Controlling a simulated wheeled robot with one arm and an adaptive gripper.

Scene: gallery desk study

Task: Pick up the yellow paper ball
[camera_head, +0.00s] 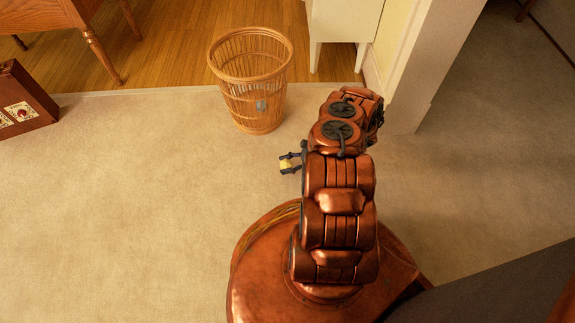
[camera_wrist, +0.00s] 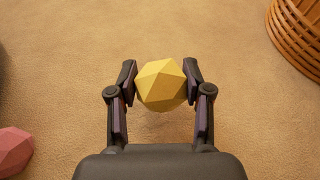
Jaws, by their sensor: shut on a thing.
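The yellow paper ball (camera_wrist: 161,85) is a faceted ball held between the two black fingers of my gripper (camera_wrist: 160,82) in the wrist view. Both fingers touch its sides. The carpet shows below and around it. In the head view my gripper (camera_head: 290,163) sticks out to the left of my arm, with a small part of the yellow paper ball (camera_head: 286,164) showing between the fingers. How high the ball is above the carpet I cannot tell for sure.
A wicker basket (camera_head: 236,90) with a grey thing inside stands behind my gripper; its side shows in the wrist view (camera_wrist: 296,45). A pink faceted ball (camera_wrist: 12,150) lies at lower left. A brown suitcase (camera_head: 22,100) stands at left. A white cabinet (camera_head: 343,22) is behind. Carpet at left is clear.

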